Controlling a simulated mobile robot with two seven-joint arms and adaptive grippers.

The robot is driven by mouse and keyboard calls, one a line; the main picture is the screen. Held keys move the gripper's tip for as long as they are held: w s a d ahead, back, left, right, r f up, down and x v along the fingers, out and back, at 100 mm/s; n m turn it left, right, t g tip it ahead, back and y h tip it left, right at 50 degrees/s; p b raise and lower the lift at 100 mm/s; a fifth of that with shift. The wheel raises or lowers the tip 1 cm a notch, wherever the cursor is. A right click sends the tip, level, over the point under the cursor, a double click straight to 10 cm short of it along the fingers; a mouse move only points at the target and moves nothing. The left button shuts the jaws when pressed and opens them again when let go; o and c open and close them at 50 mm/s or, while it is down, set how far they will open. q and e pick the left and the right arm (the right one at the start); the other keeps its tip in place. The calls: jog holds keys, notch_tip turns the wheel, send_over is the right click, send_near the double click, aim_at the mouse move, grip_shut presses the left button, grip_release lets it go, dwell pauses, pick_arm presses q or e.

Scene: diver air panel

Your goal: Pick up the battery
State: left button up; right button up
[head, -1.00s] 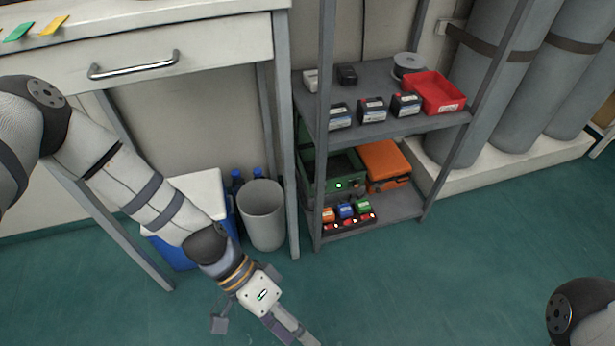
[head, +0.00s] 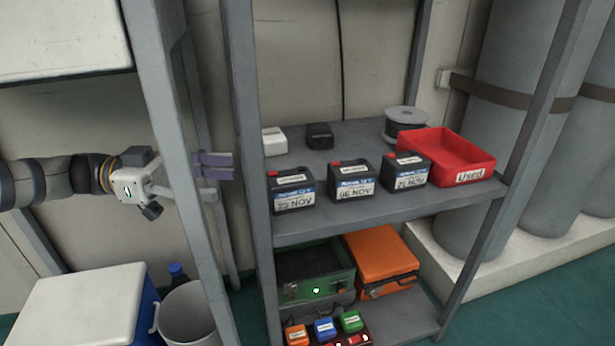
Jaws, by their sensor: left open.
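Three black batteries with red terminals stand in a row along the front of the grey upper shelf (head: 375,214). The left battery (head: 291,189) reads 23 NOV, the middle battery (head: 351,181) reads 06 NOV, and the right battery (head: 406,171) seems to read 21 NOV. My left gripper (head: 216,168) is open and empty, left of the shelf at about the height of the batteries, apart from them. My right gripper is not in view.
A red tray (head: 478,160) labelled Used sits right of the batteries. A cable spool (head: 405,115), a white block (head: 274,142) and a black block (head: 319,136) stand behind. The shelf's front left post (head: 248,130) stands between my gripper and the batteries. Below are green (head: 315,292) and orange (head: 380,255) cases.

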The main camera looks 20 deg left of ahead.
aim_at(274, 177)
pick_arm(q)
jog(key=x, duration=0.3)
jog(key=b+x, duration=0.1)
jog(key=x, duration=0.2)
jog(key=r+x, duration=0.1)
jog(key=x, duration=0.3)
jog(key=shift+s+d, duration=0.15)
jog(key=shift+s, duration=0.25)
jog(key=shift+r, duration=0.1)
grip_shut()
